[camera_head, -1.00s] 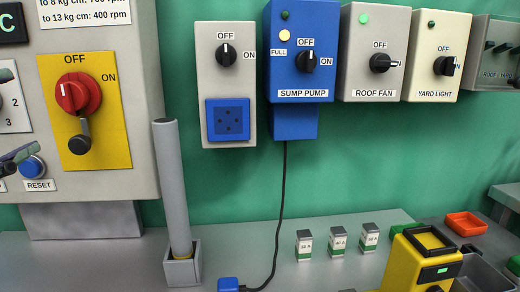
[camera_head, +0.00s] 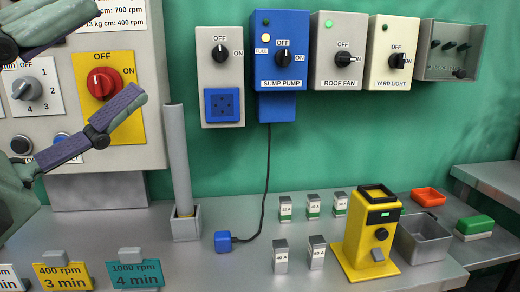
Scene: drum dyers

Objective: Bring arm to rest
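My gripper (camera_head: 118,52) is at the left edge of the head view, in front of the grey control panel (camera_head: 153,150). Its two dark fingers are spread apart with nothing between them. The lower finger overlaps the yellow plate (camera_head: 132,70) with the red rotary switch (camera_head: 104,82), whose lower part is hidden. I cannot tell whether the finger touches the panel. The rest of my arm is mostly out of view.
Switch boxes, including the blue sump pump box (camera_head: 283,45), hang on the green wall. On the bench (camera_head: 190,260) are a grey post (camera_head: 178,150), a blue plug (camera_head: 223,241), small fuse blocks (camera_head: 280,257), a yellow tester (camera_head: 352,245) and a grey bin (camera_head: 424,238).

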